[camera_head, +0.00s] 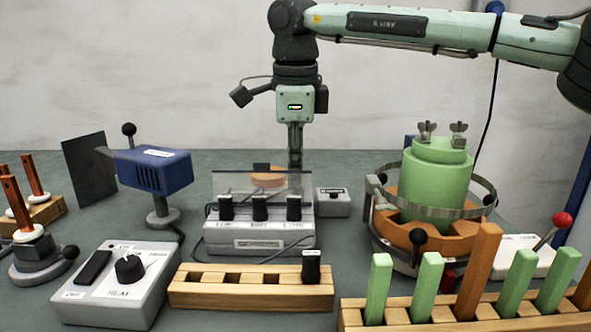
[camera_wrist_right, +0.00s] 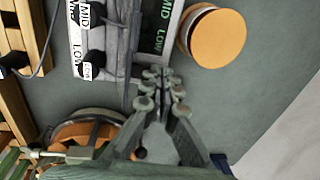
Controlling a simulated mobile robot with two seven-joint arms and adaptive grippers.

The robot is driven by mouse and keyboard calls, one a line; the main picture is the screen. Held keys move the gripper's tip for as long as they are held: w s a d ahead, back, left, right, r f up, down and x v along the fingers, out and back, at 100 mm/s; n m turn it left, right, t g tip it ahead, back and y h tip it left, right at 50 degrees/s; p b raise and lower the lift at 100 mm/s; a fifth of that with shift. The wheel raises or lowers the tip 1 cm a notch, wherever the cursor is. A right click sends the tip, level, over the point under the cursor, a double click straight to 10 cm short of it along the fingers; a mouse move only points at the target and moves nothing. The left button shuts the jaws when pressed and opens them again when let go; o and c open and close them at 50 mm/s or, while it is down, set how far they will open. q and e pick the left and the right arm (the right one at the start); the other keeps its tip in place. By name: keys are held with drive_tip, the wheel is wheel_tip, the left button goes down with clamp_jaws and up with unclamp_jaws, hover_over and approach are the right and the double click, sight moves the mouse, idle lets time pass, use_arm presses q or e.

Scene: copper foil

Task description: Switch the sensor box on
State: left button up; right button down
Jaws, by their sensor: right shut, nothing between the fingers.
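A grey box (camera_head: 262,241) with several black upright plugs and a clear panel at its back stands at mid-table. Its LOW and MID labels show in the right wrist view (camera_wrist_right: 110,50). A small grey box (camera_head: 333,208) with a dark top piece stands to its right. Neither is plainly marked as the sensor box, so I cannot tell which it is. My right gripper (camera_head: 295,160) points down behind the labelled box, near its clear panel. In the wrist view its fingers (camera_wrist_right: 160,76) are shut and empty beside the panel. My left gripper is not in view.
A HEAT box (camera_head: 118,285) with a knob and a black rocker stands front left. A blue device (camera_head: 152,172) is behind it. Wooden racks (camera_head: 215,292) line the front. A green cylinder (camera_head: 435,185) stands in an orange base at right. An orange disc (camera_wrist_right: 216,38) lies near my fingers.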

drive_tip(key=shift+w+f, duration=0.2)
drive_tip(key=shift+f, duration=0.25)
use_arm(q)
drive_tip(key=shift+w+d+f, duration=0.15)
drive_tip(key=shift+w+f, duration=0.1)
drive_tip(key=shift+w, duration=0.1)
use_arm(e)
drive_tip(key=shift+s, duration=0.1)
drive_tip(key=shift+s+r, duration=0.3)
drive_tip(key=shift+s, duration=0.35)
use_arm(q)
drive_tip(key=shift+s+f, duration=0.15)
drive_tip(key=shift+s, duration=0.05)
